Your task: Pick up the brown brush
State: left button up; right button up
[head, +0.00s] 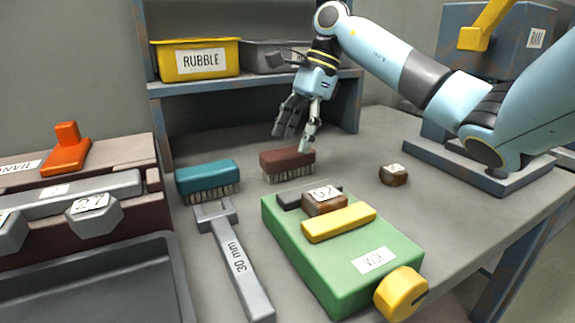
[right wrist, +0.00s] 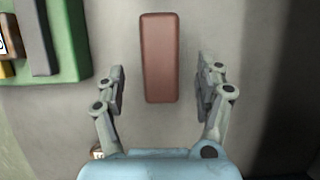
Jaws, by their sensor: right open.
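The brown brush (head: 287,161) lies bristles down on the grey workbench, right of the teal brush (head: 208,177). In the right wrist view the brown brush (right wrist: 160,57) lies lengthwise between the lines of my fingers, mostly beyond the fingertips. My right gripper (head: 292,136) is open and empty, above and just behind the brown brush in the head view. In the right wrist view my right gripper (right wrist: 161,85) has one finger on each side of the brush, with a gap on both sides. My left gripper is not in view.
A green box (head: 335,265) with a yellow bar stands in front of the brush. A 30 mm wrench (head: 237,262) lies left of it. A small brown nut (head: 394,175) lies to the right. A shelf with a yellow RUBBLE bin (head: 198,60) stands behind.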

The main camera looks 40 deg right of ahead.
aim_at(290, 150)
jog(key=x, duration=0.5)
jog(key=shift+d+f, duration=0.1)
jog(key=shift+d, duration=0.1)
jog(key=shift+f+b, duration=0.25)
jog(key=shift+b, duration=0.4)
dwell(0.4)
jog(key=c, duration=1.3)
jog(key=shift+r, duration=0.1)
jog(key=shift+c, duration=0.2)
jog(key=shift+r+p, duration=0.3)
jog(key=shift+p, duration=0.2)
notch_tip(290, 150, up, 4)
jog(key=shift+f, duration=0.2)
jog(key=s+d+r, duration=0.1)
jog(key=d+r, duration=0.1)
jog(key=d, duration=0.1)
jog(key=s+d+r, duration=0.1)
jog(key=d+r, duration=0.1)
jog(key=d, duration=0.2)
jog(key=s+d+r, duration=0.1)
jog(key=d+r, duration=0.2)
jog(key=d, duration=0.1)
jog(key=shift+s+d+r, duration=0.1)
jog(key=shift+s, duration=0.1)
